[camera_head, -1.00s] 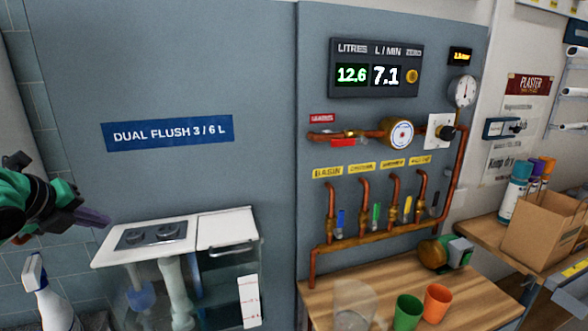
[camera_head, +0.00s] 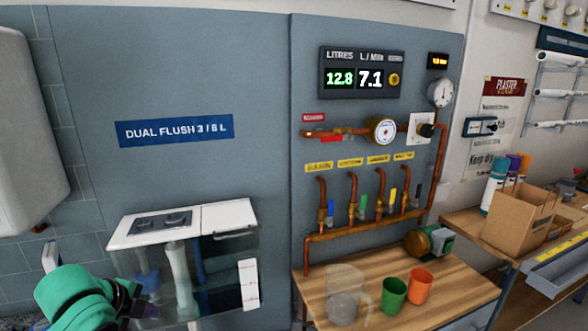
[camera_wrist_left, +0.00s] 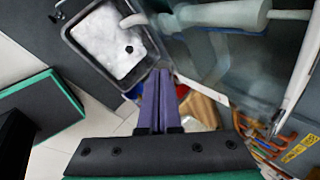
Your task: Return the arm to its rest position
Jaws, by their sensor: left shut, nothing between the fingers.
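My left arm comes in at the lower left of the head view, its green link in front. The left gripper (camera_head: 132,306) is low, in front of the clear-sided toilet cistern (camera_head: 222,268), and its fingers hardly show there. In the left wrist view the purple fingers (camera_wrist_left: 161,78) are pressed together with nothing between them. My right gripper is in neither view.
A wooden bench (camera_head: 445,290) holds a clear jug (camera_head: 343,295), a green cup (camera_head: 393,295) and an orange cup (camera_head: 420,286). Copper pipes (camera_head: 365,228) with valves run above it. A grey tray (camera_wrist_left: 118,45) with white contents shows in the wrist view.

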